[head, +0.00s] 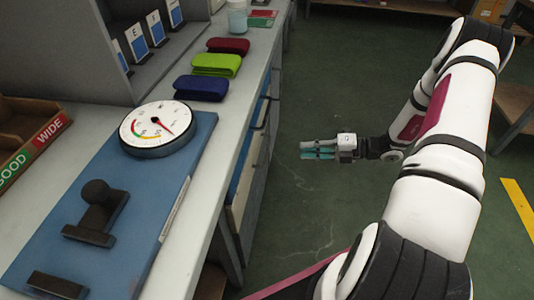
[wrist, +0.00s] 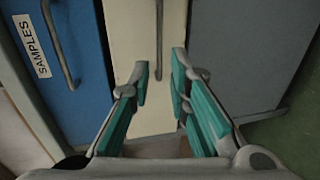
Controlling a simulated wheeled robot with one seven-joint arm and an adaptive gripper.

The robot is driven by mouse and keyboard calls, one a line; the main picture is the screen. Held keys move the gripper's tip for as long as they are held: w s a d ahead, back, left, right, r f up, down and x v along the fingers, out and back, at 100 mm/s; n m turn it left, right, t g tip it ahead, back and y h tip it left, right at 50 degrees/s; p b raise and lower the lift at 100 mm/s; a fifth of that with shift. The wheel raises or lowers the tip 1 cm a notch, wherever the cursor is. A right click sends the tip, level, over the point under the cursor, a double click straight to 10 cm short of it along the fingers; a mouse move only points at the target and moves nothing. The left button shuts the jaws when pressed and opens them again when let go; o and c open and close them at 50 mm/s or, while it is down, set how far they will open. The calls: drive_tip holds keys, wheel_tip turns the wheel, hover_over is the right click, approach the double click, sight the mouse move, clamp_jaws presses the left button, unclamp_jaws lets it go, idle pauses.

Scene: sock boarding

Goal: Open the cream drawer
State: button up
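The cream drawer (wrist: 133,35) fills the middle of the wrist view, with a thin grey bar handle (wrist: 159,40) running down its front. My gripper (wrist: 159,80) is open, its two teal-padded fingers apart and nothing between them. The end of the handle lies in line with the gap between the fingertips, which look short of gripping it. In the head view the cream drawer front (head: 238,208) shows partly under the bench edge. My gripper (head: 304,150) points left at the drawers across a gap of floor.
A blue drawer (wrist: 75,55) labelled SAMPLES is left of the cream one in the wrist view, and a grey front (wrist: 235,45) is right. The bench (head: 225,125) carries a dial gauge (head: 160,125) and folded socks (head: 215,65). Green floor (head: 310,215) is clear beside it.

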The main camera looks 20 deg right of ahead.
sight(267, 148)
drive_tip(key=b+x, duration=0.4)
drive_tip(key=x, duration=0.9)
drive_tip(key=shift+w+a, duration=0.1)
drive_tip(key=shift+a, duration=0.15)
clamp_jaws()
